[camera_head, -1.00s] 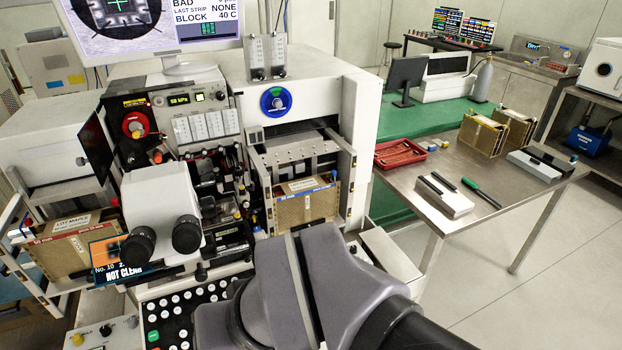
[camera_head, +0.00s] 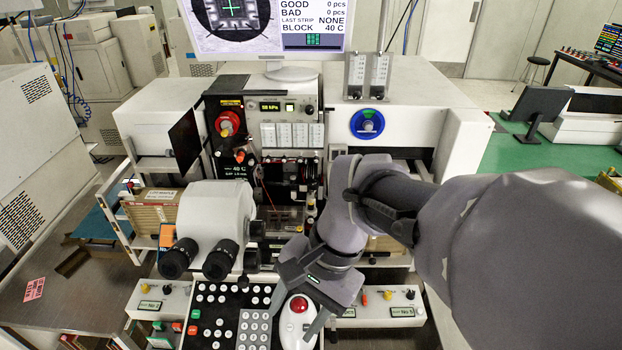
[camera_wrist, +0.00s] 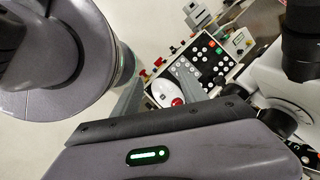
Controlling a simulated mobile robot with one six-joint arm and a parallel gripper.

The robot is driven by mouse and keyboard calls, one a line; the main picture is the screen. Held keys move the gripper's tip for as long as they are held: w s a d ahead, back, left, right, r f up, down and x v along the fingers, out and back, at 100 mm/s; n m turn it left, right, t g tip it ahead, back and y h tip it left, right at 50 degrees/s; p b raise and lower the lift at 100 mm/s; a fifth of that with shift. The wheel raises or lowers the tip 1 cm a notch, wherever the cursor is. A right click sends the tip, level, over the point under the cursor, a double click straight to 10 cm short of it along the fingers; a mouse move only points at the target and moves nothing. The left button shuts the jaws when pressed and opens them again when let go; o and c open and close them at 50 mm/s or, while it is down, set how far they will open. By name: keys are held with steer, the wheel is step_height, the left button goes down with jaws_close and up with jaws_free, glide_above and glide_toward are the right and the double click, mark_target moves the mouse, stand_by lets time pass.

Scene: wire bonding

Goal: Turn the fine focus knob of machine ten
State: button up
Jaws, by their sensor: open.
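The white microscope (camera_head: 215,215) of the machine stands left of my gripper, its two black eyepieces facing the front. Dark round knobs (camera_head: 254,231) show at its right side. I cannot tell which is the fine focus knob. In the wrist view a black eyepiece (camera_wrist: 301,50) is at the upper right. My gripper (camera_head: 300,315) is open and empty, pointing down, right of the knobs and apart from them. Its fingers appear around or over a white trackball (camera_head: 291,324) with a red ball. No machine number ten is readable now.
A black keypad (camera_head: 232,318) with white buttons lies below the microscope. Grey control boxes with small knobs flank it, one at the left (camera_head: 160,300). A monitor (camera_head: 265,28) stands above. A lot box (camera_head: 150,210) sits on the left rack.

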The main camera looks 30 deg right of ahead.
steer(key=w+d+r+m+t+y+p, duration=0.2)
steer(key=d+m+y+p, duration=0.3)
steer(key=m, duration=0.5)
steer(key=w+d+r+m+t+y+p, duration=0.2)
steer(key=d+m+y+p, duration=0.4)
steer(key=d+m, duration=0.3)
steer(key=shift+w+r+m+t+p, duration=0.3)
steer(key=shift+r+m+t+p, duration=0.1)
steer(key=shift+r+t, duration=0.35)
steer(key=shift+g, duration=0.25)
